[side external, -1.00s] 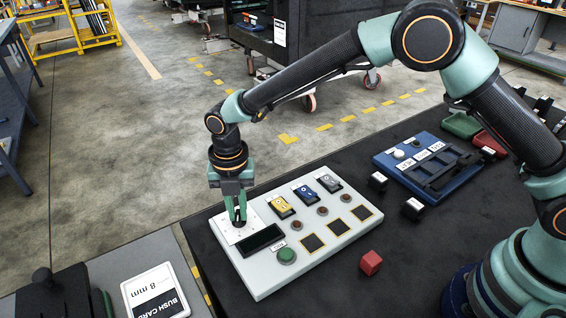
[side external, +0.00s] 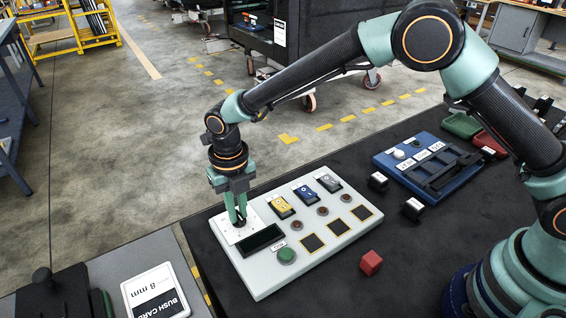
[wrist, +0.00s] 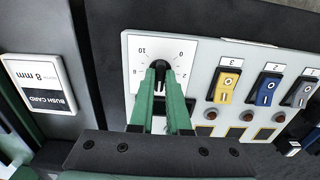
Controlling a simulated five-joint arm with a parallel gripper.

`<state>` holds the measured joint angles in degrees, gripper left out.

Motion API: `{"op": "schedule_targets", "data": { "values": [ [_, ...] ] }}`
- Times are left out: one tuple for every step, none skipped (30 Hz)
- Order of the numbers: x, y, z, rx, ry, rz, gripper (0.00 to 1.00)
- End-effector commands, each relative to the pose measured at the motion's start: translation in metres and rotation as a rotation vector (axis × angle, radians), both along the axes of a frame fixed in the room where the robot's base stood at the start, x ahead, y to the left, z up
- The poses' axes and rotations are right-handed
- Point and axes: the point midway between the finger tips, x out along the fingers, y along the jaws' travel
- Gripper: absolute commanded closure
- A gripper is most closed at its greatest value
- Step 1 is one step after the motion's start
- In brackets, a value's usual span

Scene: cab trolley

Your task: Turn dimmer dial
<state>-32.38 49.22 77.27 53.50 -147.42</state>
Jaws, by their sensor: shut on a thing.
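The dimmer dial (wrist: 160,70) is a black knob on a white scale plate (wrist: 137,68) with numbers around it; 10 and 0 are readable in the wrist view. The plate sits at the left end of the light grey control panel (side external: 262,285). My gripper (side external: 239,219) points down over the plate, and its green fingers are shut on the dial. In the wrist view my gripper (wrist: 160,88) has a finger on each side of the knob. The fingers hide much of the dial and the lower part of its scale.
The panel also carries yellow, blue and grey rocker switches (side external: 306,192), a dark display (side external: 261,240) and a green button (side external: 287,255). A red cube (side external: 371,262) lies in front of it. A blue tray (side external: 386,163) stands at right, and a bush card (side external: 156,292) lies at lower left.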

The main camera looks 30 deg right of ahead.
Motion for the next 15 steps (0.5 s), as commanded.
{"op": "schedule_targets", "data": {
  "values": [
    [0.0,0.0001,0.0016,0.0,0.0,0.002,1.0],
    [0.0,0.0001,0.0016,0.0,0.0,0.002,1.0],
    [0.0,0.0001,0.0016,0.0,0.0,0.002,1.0],
    [0.0,0.0001,0.0016,0.0,0.0,0.002,1.0],
    [0.0,0.0001,0.0016,0.0,0.0,0.002,1.0],
    [0.0,0.0001,0.0016,0.0,0.0,0.001,1.0],
    [0.0,0.0001,0.0016,0.0,0.0,0.001,1.0],
    [0.0,0.0001,0.0016,0.0,0.0,0.001,1.0],
    [0.0,0.0001,0.0017,0.0,0.0,0.001,1.0],
    [0.0,0.0001,0.0016,0.0,0.0,0.001,0.77],
    [0.0,0.0001,0.0016,0.0,0.0,0.001,0.66],
    [0.0,0.0001,0.0014,0.0,0.0,0.001,0.55],
    [0.0,0.0001,0.0013,0.0,0.0,0.001,0.55],
    [0.0,0.0001,0.0012,0.0,0.0,0.0,0.55],
    [0.0,0.0001,0.001,0.0,0.0,0.0,0.55]
  ]
}}
